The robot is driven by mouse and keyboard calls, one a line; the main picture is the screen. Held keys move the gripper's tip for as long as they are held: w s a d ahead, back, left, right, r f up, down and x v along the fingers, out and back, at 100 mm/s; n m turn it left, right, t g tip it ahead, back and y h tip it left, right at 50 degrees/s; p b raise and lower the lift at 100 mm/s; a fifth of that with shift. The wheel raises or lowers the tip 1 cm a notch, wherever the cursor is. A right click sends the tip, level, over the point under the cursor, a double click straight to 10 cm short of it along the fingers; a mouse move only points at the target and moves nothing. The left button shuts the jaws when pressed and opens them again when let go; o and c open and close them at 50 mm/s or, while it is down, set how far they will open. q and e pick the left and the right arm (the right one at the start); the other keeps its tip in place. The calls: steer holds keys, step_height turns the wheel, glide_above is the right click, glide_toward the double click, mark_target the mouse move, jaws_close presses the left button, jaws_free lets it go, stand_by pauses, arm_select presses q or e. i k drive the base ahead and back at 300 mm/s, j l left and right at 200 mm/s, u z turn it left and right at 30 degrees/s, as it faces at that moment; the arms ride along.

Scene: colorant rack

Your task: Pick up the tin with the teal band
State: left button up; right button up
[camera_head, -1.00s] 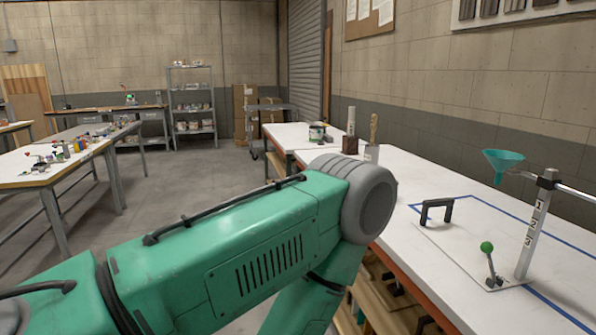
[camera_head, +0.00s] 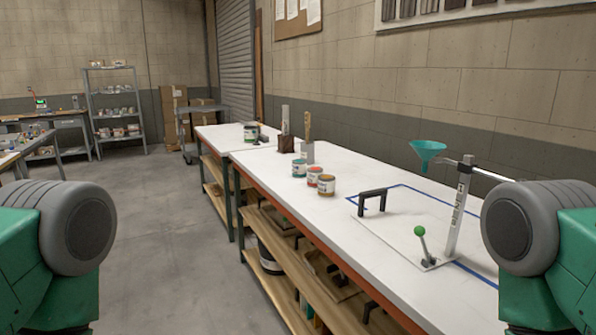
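A small tin with a teal band (camera_head: 299,168) stands upright on the white bench top, left of the bench's middle. Just in front of it and to its right stand a tin with a red band (camera_head: 314,176) and a tin with an orange band (camera_head: 326,186), close together in a slanting row. Green and grey parts of my arms show at the left and right edges of the view, clear of the tins. Neither of my grippers is in view.
The long white bench (camera_head: 270,180) has an orange front edge and shelves below. A larger can (camera_head: 251,132) stands farther back. A black handle (camera_head: 373,201), a green-knobbed lever (camera_head: 420,231) and a teal funnel (camera_head: 427,150) are to the right. The floor on the left is clear.

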mark_target(299, 166)
steer(key=z, duration=0.85)
steer(key=i+j+z, duration=0.2)
steer(key=j+z, duration=0.15)
steer(key=j, duration=0.15)
steer(key=i+j+z, duration=0.15)
steer(key=j+z, duration=0.2)
steer(key=j, duration=0.15)
steer(key=i+j+z, duration=0.1)
steer(key=j+z, duration=0.25)
steer(key=j, duration=0.2)
steer(key=j+z, duration=0.35)
steer(key=j, duration=0.2)
